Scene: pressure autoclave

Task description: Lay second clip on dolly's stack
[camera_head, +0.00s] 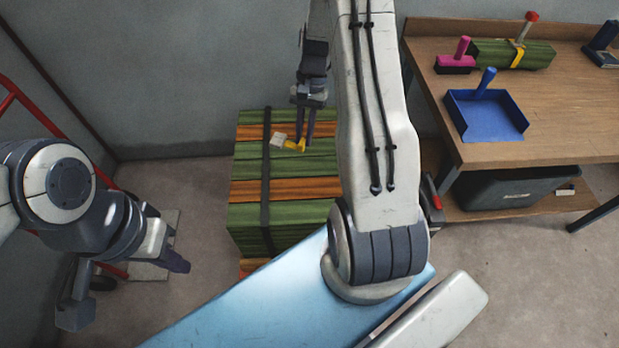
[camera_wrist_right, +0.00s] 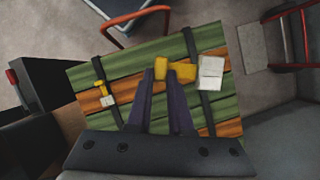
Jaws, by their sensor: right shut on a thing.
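The stack (camera_head: 250,215) of green and orange boards, bound with dark straps, stands at middle; its top fills the wrist view (camera_wrist_right: 135,75). My right gripper (camera_head: 303,140) is over its top, pointing down. Its fingers are shut on a yellow clip (camera_head: 290,145) with a white block at one end; it also shows in the wrist view (camera_wrist_right: 180,72). The held clip is at or just above the boards; I cannot tell if it touches. Another yellow and white clip (camera_wrist_right: 102,93) lies by the left strap in the wrist view. My left gripper (camera_head: 172,258) hangs empty at left, its opening unclear.
A wooden bench (camera_head: 555,90) at right holds a blue dustpan (camera_head: 485,118), a pink-handled brush (camera_head: 457,60) and a green bundle (camera_head: 490,53) with a yellow clip. A dark bin (camera_head: 510,190) sits below. A red hand truck (camera_head: 35,108) stands at left, by the wall.

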